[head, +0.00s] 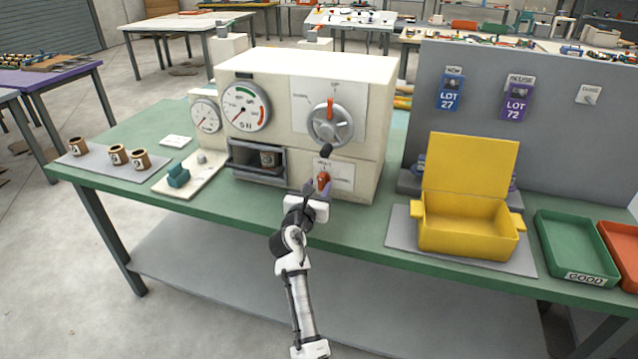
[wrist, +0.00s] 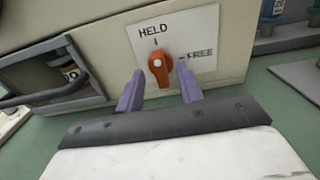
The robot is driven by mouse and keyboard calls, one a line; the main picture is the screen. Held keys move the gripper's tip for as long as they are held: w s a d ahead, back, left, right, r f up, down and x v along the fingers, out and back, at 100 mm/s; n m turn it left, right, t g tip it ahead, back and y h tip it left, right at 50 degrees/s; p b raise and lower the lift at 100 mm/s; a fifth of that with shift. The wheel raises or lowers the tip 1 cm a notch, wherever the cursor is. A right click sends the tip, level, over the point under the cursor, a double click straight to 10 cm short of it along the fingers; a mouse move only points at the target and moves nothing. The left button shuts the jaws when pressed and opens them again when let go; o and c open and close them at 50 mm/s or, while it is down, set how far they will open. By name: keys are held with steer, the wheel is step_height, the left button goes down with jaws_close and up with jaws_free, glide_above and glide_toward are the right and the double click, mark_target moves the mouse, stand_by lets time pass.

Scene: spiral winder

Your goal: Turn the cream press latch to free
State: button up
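The cream press (head: 345,75) stands on the green bench. Its latch is an orange-red knob (wrist: 160,68) on a white plate (wrist: 198,28) on the press's lower front. The plate reads HELD above the knob and FREE to its right. The knob looks upright, its upper end toward the HELD mark. It also shows in the head view (head: 323,181), partly behind my gripper. My gripper (wrist: 159,78) is open, its purple fingertips to the left and right of the knob in the wrist view. Gaps show on both sides; how deep the fingers reach is unclear.
Left of the latch is an open bay (head: 257,160) with a cup inside and a protruding handle (wrist: 45,97). An open yellow box (head: 466,222) stands to the right.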

steer(key=shift+w+d, duration=0.25)
steer(key=shift+w, duration=0.45)
steer(key=shift+c, duration=0.5)
jaws_close()
